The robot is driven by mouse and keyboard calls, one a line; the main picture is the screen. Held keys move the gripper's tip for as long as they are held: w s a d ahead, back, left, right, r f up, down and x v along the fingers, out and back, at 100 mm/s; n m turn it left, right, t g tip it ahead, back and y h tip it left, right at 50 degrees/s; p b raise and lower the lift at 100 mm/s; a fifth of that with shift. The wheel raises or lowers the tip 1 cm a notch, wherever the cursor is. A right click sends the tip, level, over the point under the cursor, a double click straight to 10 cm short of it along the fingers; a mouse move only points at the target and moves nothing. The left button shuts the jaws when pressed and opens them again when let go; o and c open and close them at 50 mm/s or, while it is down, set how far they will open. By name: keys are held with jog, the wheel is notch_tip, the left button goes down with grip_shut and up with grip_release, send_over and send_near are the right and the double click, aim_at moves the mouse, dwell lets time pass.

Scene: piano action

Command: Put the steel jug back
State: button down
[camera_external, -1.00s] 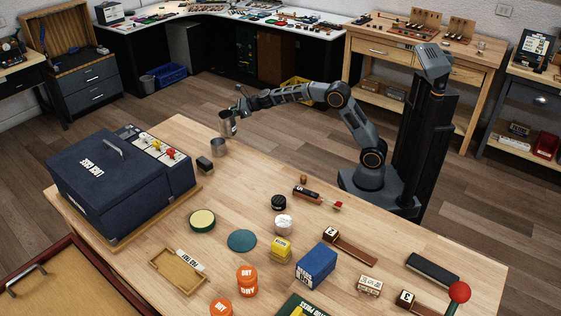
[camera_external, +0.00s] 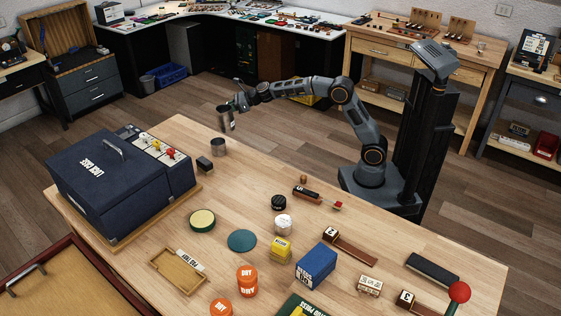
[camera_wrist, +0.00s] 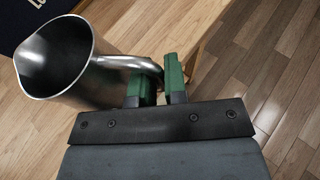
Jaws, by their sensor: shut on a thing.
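The steel jug (camera_external: 226,119) is held in the air by my gripper (camera_external: 238,101), near the table's far left corner. In the external view it hangs above and behind a steel cup (camera_external: 219,146) that stands on the table. In the wrist view the jug (camera_wrist: 75,62) is at the left, with its dark open mouth towards the camera. My gripper's green fingers (camera_wrist: 157,82) are shut on the jug's handle (camera_wrist: 135,64). The jug's base is hidden in the wrist view.
A big dark blue case (camera_external: 105,180) stands on the table at the left, and a small black block (camera_external: 204,164) lies near the cup. Tins, boxes and a green disc (camera_external: 242,240) are spread over the wooden table. Bare tabletop (camera_external: 245,175) lies right of the cup.

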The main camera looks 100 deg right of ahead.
jog(key=s+a+r+n+y+p, duration=0.25)
jog(key=a+r+p, duration=0.2)
jog(key=a, duration=0.55)
jog(key=s+a+r+n+y+p, duration=0.15)
jog(key=s+a+r+p, duration=0.35)
jog(key=a, duration=0.5)
jog(key=s+a+f+n+g+y+p, duration=0.1)
jog(key=s+a+f+n+g+y, duration=0.2)
jog(key=s+a, duration=0.6)
jog(key=shift+t+y, duration=0.4)
jog(key=shift+y, duration=0.5)
jog(key=shift+w+a+f+b, duration=0.1)
jog(key=shift+w+a+f, duration=0.25)
jog(key=shift+w+f, duration=1.65)
jog(key=shift+w+a+f+b, duration=0.1)
jog(key=shift+w+a+f, duration=0.2)
jog(key=shift+w+f, duration=1.7)
jog(key=shift+w+a+f+b, duration=0.1)
jog(key=shift+w+a+f, duration=0.25)
jog(key=shift+w+f, duration=2.35)
jog(key=shift+w, duration=0.2)
jog(key=shift+f+b, duration=0.15)
jog(key=shift+b, duration=0.3)
